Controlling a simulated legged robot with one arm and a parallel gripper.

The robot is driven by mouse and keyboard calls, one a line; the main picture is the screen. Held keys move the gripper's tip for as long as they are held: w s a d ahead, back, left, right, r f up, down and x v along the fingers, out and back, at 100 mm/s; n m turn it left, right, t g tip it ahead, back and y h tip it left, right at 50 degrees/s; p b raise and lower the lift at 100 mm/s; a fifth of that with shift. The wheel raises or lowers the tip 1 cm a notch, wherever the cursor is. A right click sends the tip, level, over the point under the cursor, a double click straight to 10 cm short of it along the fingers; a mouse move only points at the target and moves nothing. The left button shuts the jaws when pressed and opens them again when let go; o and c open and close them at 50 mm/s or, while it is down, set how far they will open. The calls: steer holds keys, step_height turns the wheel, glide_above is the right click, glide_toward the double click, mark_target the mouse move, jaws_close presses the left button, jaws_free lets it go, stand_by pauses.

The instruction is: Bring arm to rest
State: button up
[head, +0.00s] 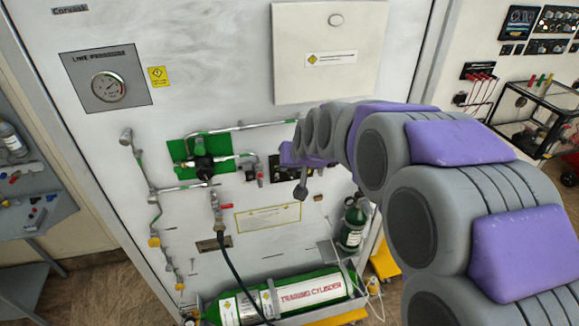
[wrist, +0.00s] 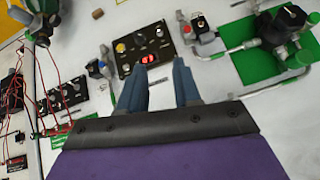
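My arm, grey with purple covers, reaches in from the right of the head view toward the white panel (head: 190,110). My gripper (head: 300,188) is at its end, in front of the panel, right of the pipework; its fingers are small and hard to make out there. In the wrist view my gripper (wrist: 160,75) shows two blue-grey fingers spread apart with nothing between them. Beyond the fingertips is a black control plate (wrist: 142,48) with a lit red display and knobs. I cannot see any contact between the fingers and the plate.
A pressure gauge (head: 108,87) is at the panel's upper left. A valve on a green plate (head: 186,153) sits left of my gripper. A green training cylinder (head: 315,292) lies below. A smaller green bottle (head: 352,228) stands nearby. A black cart (head: 540,103) is at far right.

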steer(key=shift+s+r, duration=0.1)
steer(key=shift+r, duration=0.05)
steer(key=s+d+f+g+h+b, duration=0.1)
steer(key=s+d+f+g+b, duration=0.2)
steer(key=s, duration=1)
steer(key=s+d+f+m+g+h+b, duration=0.1)
steer(key=s+d+f+g+b, duration=0.2)
steer(key=s, duration=1.1)
steer(key=s+d+f+g+h+b, duration=0.1)
steer(key=s+d+f+g+b, duration=0.2)
steer(key=s+d+f, duration=0.5)
steer(key=s+f+b, duration=0.1)
steer(key=s+f, duration=0.2)
steer(key=s, duration=0.2)
steer(key=shift+s+d+m+b, duration=0.3)
steer(key=shift+d, duration=0.05)
steer(key=shift+w+f, duration=0.15)
